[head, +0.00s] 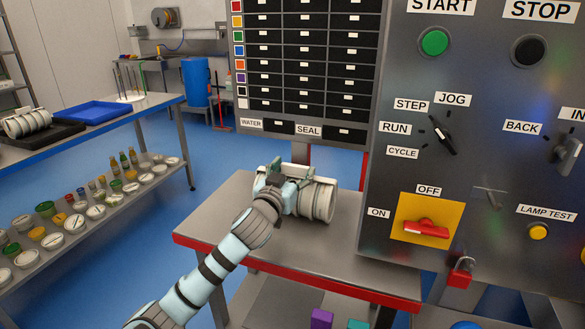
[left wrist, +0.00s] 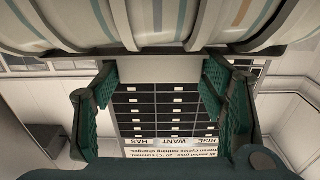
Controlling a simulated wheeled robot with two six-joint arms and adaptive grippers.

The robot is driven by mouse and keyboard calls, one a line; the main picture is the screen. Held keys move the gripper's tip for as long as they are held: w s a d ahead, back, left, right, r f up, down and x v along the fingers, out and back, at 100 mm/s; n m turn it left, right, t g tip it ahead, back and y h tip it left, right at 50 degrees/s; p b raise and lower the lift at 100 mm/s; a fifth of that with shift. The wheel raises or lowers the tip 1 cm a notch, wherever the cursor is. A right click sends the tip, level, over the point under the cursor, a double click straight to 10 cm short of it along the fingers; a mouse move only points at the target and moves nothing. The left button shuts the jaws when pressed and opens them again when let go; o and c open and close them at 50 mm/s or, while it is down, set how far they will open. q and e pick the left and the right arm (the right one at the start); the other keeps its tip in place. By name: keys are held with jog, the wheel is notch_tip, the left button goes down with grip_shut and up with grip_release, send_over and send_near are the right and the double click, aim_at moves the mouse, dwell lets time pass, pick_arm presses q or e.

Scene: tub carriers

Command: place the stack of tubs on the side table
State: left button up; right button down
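The stack of tubs (head: 318,203) is a pale, ribbed cylinder lying on its side. It is at the side table (head: 335,258), a grey top with a red front edge. I cannot tell whether it rests on the top or hangs just above it. My left gripper (head: 290,178) is at the stack's upper side. In the left wrist view the stack (left wrist: 165,22) fills the top of the picture. My right gripper is not in view.
A control cabinet (head: 480,165) stands close at the right, and a label board (head: 310,75) behind the table. At the left, a workbench (head: 100,122) carries a similar ribbed stack (head: 27,122) and a blue tray (head: 95,112). The side table's front left is clear.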

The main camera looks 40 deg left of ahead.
pick_arm(q)
jog(key=shift+o, duration=1.2)
jog(key=shift+s+d+r, duration=0.1)
jog(key=shift+r, duration=0.05)
jog(key=v, duration=1.2)
jog(key=shift+p, duration=0.3)
